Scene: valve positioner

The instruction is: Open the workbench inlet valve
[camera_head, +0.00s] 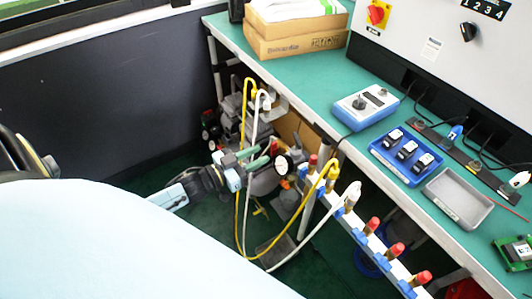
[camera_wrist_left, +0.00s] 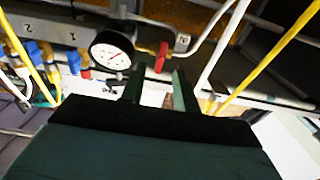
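My left gripper (camera_head: 252,157) reaches in from the left, below the workbench. Its two green fingers are apart in the left wrist view (camera_wrist_left: 157,88), with nothing held between them. A red valve handle (camera_wrist_left: 162,56) hangs just beyond the fingertips, in line with the gap between them; it looks clear of the fingers. It sits just right of a round white pressure gauge (camera_wrist_left: 112,50), which also shows in the head view (camera_head: 283,165). Another red handle (camera_wrist_left: 85,73) and a blue one (camera_wrist_left: 72,58) are left of the gauge. No label naming the inlet valve is readable. My right gripper is out of view.
Yellow hose (camera_head: 237,210) and white hose (camera_head: 310,235) hang near my gripper. A rail with several red-capped fittings (camera_head: 373,224) runs along the green workbench (camera_head: 300,82). The bench carries cardboard boxes (camera_head: 295,38), a blue tray (camera_head: 392,170) and a grey tray (camera_head: 455,205).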

